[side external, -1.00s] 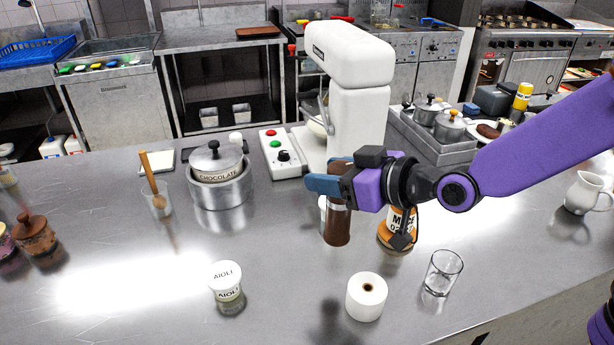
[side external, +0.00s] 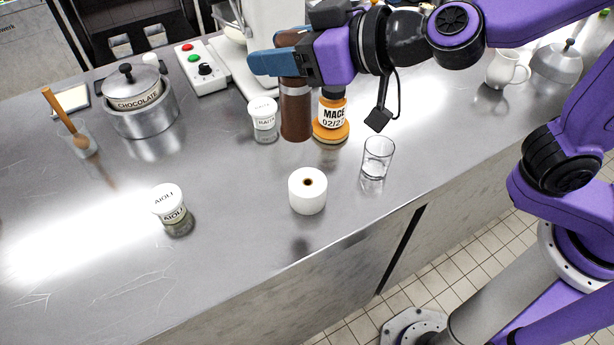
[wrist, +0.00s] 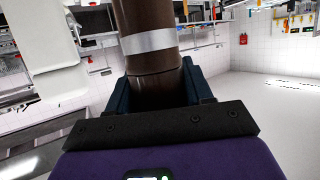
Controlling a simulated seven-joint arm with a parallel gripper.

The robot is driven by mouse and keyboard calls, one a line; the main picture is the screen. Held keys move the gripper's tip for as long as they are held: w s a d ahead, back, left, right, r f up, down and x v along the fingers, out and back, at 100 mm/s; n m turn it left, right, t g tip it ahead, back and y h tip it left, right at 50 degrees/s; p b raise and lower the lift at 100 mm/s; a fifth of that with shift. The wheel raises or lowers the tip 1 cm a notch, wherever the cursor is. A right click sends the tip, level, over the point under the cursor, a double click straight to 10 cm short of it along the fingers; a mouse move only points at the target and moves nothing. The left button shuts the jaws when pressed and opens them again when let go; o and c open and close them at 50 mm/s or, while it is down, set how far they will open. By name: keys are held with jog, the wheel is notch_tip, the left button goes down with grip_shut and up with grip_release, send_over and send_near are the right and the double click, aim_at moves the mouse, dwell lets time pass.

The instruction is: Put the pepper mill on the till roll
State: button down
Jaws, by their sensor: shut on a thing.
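The pepper mill (side external: 296,108), dark brown with a silver band, hangs upright in my gripper (side external: 282,64). My blue fingers are shut around its upper part. In the wrist view the mill (wrist: 150,45) stands between the fingers of my gripper (wrist: 158,88). The till roll (side external: 308,196), a white cylinder with a brown core hole on top, stands on end on the steel counter. In the side view, the mill's lower end appears above and slightly left of the roll, apart from it.
An orange-lidded mace jar (side external: 331,118) and a white-lidded tub (side external: 263,120) stand close beside the mill in the picture. A clear glass (side external: 377,158) is right of the roll. An aioli tub (side external: 170,205) stands left. The counter's front edge is near the roll.

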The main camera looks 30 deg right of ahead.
aim_at(299, 126)
jog(key=s+d+m+h, duration=0.1)
jog(key=s+d, duration=1)
jog(key=shift+t, duration=0.4)
jog(key=w+a+f, duration=0.2)
jog(key=w, duration=0.1)
jog(key=w+a+f, duration=0.5)
jog(key=w+a, duration=0.1)
jog(key=shift+w+f, duration=0.35)
jog(key=shift+f, duration=0.05)
jog(key=shift+w+a+f, duration=0.3)
jog(key=shift+f, duration=0.2)
jog(key=shift+w+a+f, duration=0.3)
jog(key=shift+f, duration=0.15)
jog(key=shift+s+f, duration=0.1)
jog(key=shift+f, duration=1.5)
jog(key=shift+c, duration=2.3)
grip_release()
